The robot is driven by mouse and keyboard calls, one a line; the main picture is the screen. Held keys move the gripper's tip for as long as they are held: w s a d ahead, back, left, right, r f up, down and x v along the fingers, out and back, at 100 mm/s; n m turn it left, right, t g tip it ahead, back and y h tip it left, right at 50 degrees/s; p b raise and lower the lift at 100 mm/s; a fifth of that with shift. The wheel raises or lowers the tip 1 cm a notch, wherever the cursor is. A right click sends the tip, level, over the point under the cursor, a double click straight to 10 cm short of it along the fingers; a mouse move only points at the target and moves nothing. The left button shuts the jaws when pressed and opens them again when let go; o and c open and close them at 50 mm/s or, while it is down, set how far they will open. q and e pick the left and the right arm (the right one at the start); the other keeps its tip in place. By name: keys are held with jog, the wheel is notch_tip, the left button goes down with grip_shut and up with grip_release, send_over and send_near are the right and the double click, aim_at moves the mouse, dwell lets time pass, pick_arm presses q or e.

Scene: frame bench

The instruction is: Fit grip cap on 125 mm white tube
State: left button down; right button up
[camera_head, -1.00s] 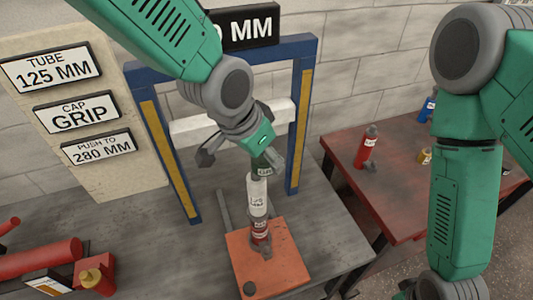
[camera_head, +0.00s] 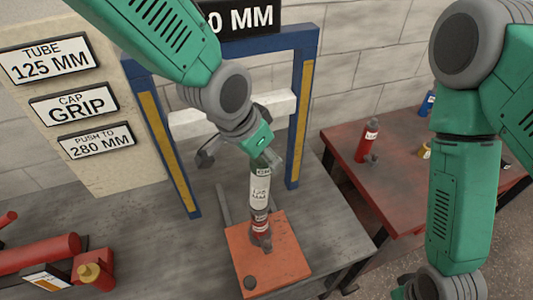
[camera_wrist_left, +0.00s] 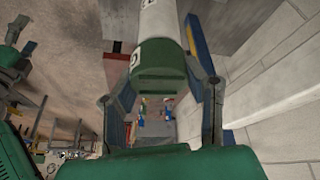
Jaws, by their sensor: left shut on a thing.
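My left gripper (camera_head: 264,157) points down above the tube stack and is shut on the green grip cap (camera_head: 263,172). The cap sits directly above the upright white tube (camera_head: 259,190), with no clear gap; how deeply it is seated cannot be told. In the left wrist view, the green cap (camera_wrist_left: 160,68) is at the end of the white tube (camera_wrist_left: 163,25), between the fingers (camera_wrist_left: 164,112). My right gripper (camera_head: 402,288) shows only partly at the bottom edge.
A blue and yellow gauge frame (camera_head: 302,120) stands behind the stack with a white crossbar. Signs (camera_head: 75,105) read tube 125 mm, cap grip, push to 280 mm. Red cylinders (camera_head: 40,253) lie at left. A red table (camera_head: 400,190) at right holds a red bottle (camera_head: 368,140).

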pick_arm(q)
jog(key=shift+a+f, duration=0.25)
jog(key=shift+a, duration=0.1)
jog(key=c, duration=0.9)
grip_release()
jog(key=shift+a, duration=0.1)
jog(key=shift+o, duration=0.2)
pick_arm(e)
jog(key=shift+a, duration=0.45)
pick_arm(q)
jog(key=shift+d, duration=0.2)
pick_arm(e)
jog(key=shift+d, duration=0.1)
pick_arm(q)
jog(key=shift+d+r, duration=0.1)
jog(key=shift+r, duration=0.05)
jog(key=v, duration=1.1)
jog(key=shift+r, duration=0.25)
pick_arm(e)
jog(key=shift+d, duration=0.25)
pick_arm(q)
jog(key=shift+a, duration=0.2)
